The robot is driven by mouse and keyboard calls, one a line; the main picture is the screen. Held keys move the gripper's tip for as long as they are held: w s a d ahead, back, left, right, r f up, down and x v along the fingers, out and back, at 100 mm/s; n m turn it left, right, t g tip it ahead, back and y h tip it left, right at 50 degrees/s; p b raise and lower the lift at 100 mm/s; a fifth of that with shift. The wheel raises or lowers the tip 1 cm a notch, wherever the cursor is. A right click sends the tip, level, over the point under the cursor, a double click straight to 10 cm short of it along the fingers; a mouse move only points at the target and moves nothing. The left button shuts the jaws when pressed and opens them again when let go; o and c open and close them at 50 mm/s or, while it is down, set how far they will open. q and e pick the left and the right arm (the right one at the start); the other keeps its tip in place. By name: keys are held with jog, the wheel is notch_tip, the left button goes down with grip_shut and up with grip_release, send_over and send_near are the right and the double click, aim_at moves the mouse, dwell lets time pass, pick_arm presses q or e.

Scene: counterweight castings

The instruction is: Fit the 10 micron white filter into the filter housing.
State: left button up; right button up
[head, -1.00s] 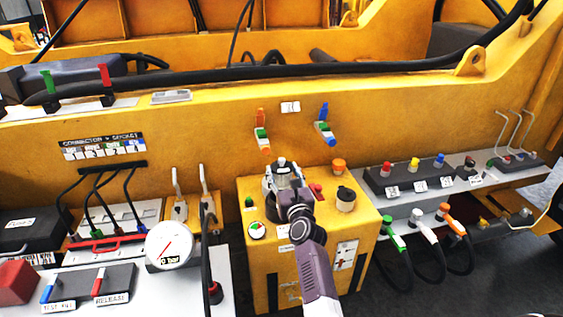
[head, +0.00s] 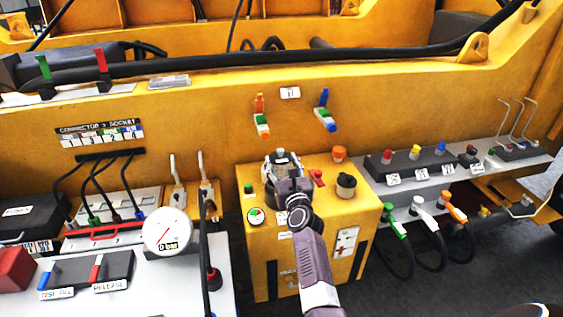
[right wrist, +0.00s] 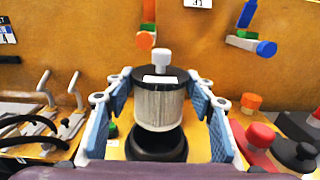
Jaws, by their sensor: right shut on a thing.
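The white filter (right wrist: 158,106) is a pale pleated cylinder with a black top cap, a light label on it and a white knob. My right gripper (right wrist: 158,100) is shut on it, with blue-padded fingers on both sides. The filter is upright over the dark round opening of the filter housing (right wrist: 158,153); I cannot tell whether its lower end is inside the rim. In the head view my right gripper (head: 284,172) is over the yellow cabinet's top and mostly hides the housing. The micron marking is not readable. My left gripper is not in view.
The yellow cabinet (head: 260,250) also carries a red handle (head: 317,178), an orange knob (head: 339,153), a black-topped canister (head: 346,187) and a round dial (head: 256,215). A pressure gauge (head: 167,232) stands left; a grey shelf with coloured knobs (head: 440,180) is right.

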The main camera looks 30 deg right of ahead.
jog(key=shift+f+b, duration=0.7)
jog(key=shift+f, duration=0.4)
dwell(0.9)
jog(key=shift+s+f+b, duration=0.1)
jog(key=shift+f+b, duration=2.6)
jog(key=shift+f, duration=0.35)
